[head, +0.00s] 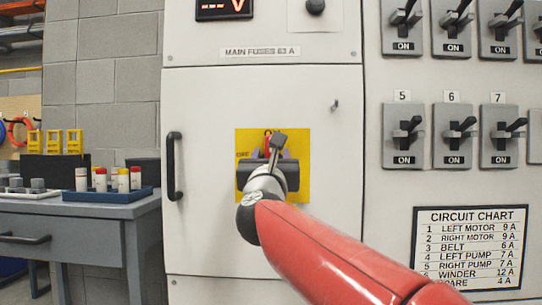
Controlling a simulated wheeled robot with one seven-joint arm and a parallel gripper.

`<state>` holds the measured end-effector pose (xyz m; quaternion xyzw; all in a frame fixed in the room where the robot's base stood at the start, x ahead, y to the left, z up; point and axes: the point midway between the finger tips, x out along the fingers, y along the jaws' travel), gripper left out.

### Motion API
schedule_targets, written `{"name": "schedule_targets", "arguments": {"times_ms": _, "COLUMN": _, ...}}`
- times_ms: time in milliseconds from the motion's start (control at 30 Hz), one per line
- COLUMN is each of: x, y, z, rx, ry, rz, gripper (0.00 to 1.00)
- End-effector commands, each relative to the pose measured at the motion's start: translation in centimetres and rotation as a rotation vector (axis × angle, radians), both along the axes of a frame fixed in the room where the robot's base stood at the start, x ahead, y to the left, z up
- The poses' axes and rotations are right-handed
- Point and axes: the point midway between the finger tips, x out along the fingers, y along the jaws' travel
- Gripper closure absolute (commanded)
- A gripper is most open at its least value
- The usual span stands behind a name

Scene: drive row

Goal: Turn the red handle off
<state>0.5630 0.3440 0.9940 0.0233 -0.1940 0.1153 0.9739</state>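The red handle (267,138) shows only as a small upright red strip on a yellow plate (300,145). The plate is fixed to the pale cabinet door under the label "MAIN FUSES". My gripper (270,158) is in front of the plate, its dark body covering the plate's middle and the lower part of the handle. Small purplish parts show on either side of the handle, just above the gripper body. My gripper's fingers are mostly hidden, so I cannot tell whether they touch the handle or are open or shut.
The cabinet door has a black pull (174,166) at its left. Rows of grey switches (404,135) marked ON are at the right, above a circuit chart (468,248). A grey bench (70,207) with a blue tray (107,194) stands at the left.

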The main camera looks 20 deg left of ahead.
Motion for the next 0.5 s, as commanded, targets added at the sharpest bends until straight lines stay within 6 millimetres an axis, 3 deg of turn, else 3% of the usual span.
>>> {"name": "schedule_targets", "arguments": {"times_ms": 100, "x": -0.01, "y": 0.00, "z": -0.05, "rx": -0.001, "ry": 0.000, "rz": 0.000, "gripper": 0.56}}
{"name": "schedule_targets", "arguments": {"times_ms": 433, "x": -0.02, "y": 0.00, "z": -0.05, "rx": -0.001, "ry": 0.001, "rz": 0.000, "gripper": 0.99}}
{"name": "schedule_targets", "arguments": {"times_ms": 500, "x": -0.02, "y": 0.01, "z": -0.06, "rx": -0.001, "ry": 0.001, "rz": 0.000, "gripper": 1.00}}
